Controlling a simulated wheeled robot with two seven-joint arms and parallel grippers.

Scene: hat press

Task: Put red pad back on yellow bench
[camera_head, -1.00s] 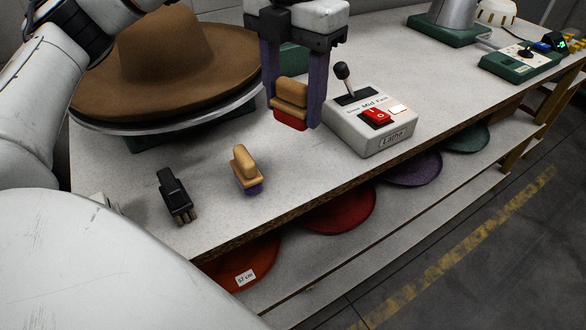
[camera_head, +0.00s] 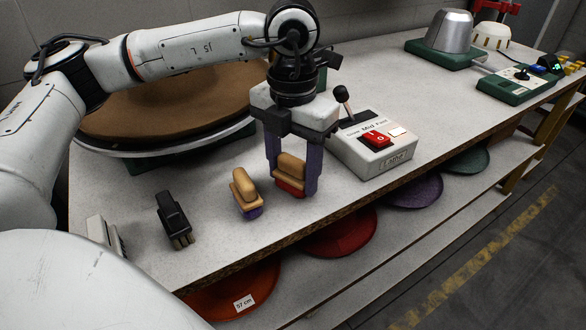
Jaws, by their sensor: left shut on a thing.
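The red pad (camera_head: 290,188) has a tan wooden handle block (camera_head: 290,167) on top and a red underside. My left gripper (camera_head: 291,178) points down with its two purple fingers on either side of the pad, shut on it. The pad is at or just above the grey-white top of the bench (camera_head: 222,225); I cannot tell if it touches. It is just right of a similar pad with a purple underside (camera_head: 246,194). My right gripper is not in view.
A black brush-like tool (camera_head: 174,219) lies left of the purple pad. The control box with a lever and red switch (camera_head: 374,144) stands close to the gripper's right. Coloured felt discs (camera_head: 340,232) lie on the shelf below.

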